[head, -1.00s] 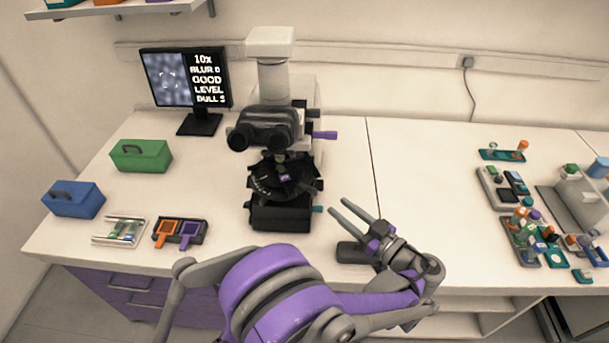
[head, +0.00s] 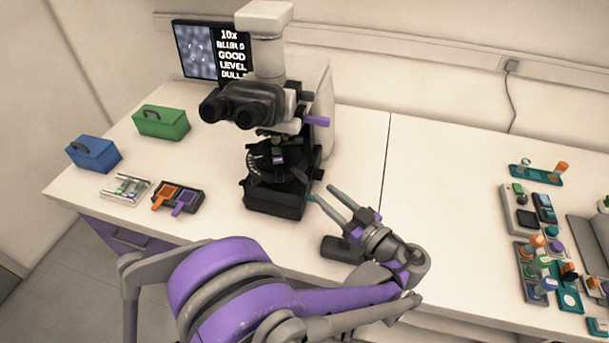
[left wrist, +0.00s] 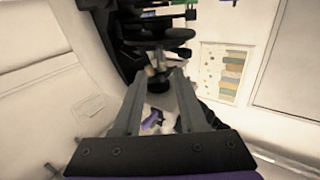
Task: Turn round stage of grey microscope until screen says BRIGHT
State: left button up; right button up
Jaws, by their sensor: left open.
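The grey microscope (head: 264,52) stands at the back of the bench, with a dark eyepiece head over its round stage (head: 272,160). The stage carries a small slide and pale scale marks. The screen (head: 232,52) behind it reads 10x, BLUR, GOOD, LEVEL and DULL; its right edge is partly covered by the microscope. My left gripper (head: 320,193) is open and empty, fingertips just right of the microscope's base, near a teal knob. In the left wrist view the dark round stage (left wrist: 160,38) is beyond the open fingertips (left wrist: 158,74). My right gripper is not in view.
A green box (head: 161,122), a blue box (head: 93,154), a clear slide tray (head: 127,189) and a tray of orange and purple pieces (head: 178,197) lie left of the microscope. Racks of coloured parts (head: 545,262) are at the right.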

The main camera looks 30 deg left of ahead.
aim_at(307, 178)
pick_arm(q)
jog(key=x, duration=0.9)
jog(key=shift+c, duration=0.3)
jog(key=shift+f, duration=0.1)
grip_shut()
dwell(0.8)
